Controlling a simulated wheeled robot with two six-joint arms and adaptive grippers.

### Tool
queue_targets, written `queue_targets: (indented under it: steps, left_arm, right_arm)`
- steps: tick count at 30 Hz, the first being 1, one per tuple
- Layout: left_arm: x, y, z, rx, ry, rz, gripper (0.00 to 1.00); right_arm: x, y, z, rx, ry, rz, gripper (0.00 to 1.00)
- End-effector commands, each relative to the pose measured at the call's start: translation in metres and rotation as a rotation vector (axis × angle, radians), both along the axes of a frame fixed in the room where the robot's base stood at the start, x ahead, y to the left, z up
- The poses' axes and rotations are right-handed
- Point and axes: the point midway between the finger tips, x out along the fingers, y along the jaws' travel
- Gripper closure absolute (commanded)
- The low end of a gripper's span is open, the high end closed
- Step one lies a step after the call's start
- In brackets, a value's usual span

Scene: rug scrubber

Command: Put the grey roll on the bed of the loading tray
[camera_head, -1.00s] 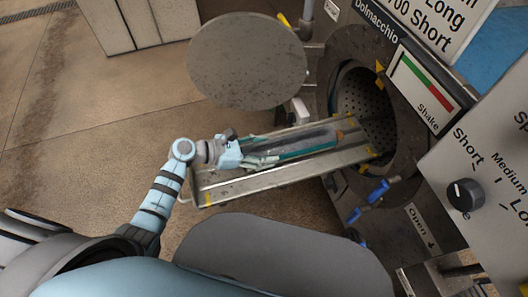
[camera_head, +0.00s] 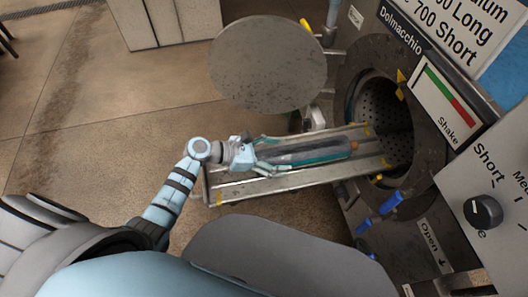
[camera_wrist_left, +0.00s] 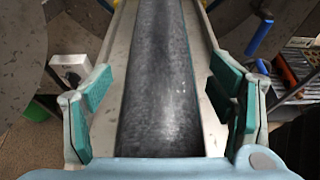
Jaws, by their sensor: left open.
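The grey roll (camera_head: 312,153) lies lengthwise along the loading tray (camera_head: 235,190), between the tray's sides, with its far end towards the drum opening. In the left wrist view the roll (camera_wrist_left: 160,85) runs straight up the middle, and bare tray metal (camera_wrist_left: 212,125) shows beside it. My left gripper (camera_head: 268,155) is open at the roll's near end. In the left wrist view its teal-padded fingers (camera_wrist_left: 160,108) stand on either side of the roll, apart from it. My right gripper is not in view.
The perforated drum opening (camera_head: 386,110) is at the tray's far end. A round grey door (camera_head: 268,65) stands open beside the tray. Blue handles (camera_head: 380,204) and a control panel with a black knob (camera_head: 483,212) are on the right. Floor at left is clear.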

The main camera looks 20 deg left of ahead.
Motion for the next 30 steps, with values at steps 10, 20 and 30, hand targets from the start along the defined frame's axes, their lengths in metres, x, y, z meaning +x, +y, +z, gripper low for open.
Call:
queue_targets:
  steps: [10,20,30]
  left_arm:
    - [-0.039,0.062,0.028,0.009,0.001,-0.002,0.24]
    - [-0.059,0.093,0.046,0.001,0.000,-0.001,0.24]
    - [-0.059,0.093,0.046,0.000,-0.001,0.000,0.24]
  right_arm:
    - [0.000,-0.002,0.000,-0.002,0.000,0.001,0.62]
    - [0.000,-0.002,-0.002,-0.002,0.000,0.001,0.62]
    - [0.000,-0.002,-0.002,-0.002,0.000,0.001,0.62]
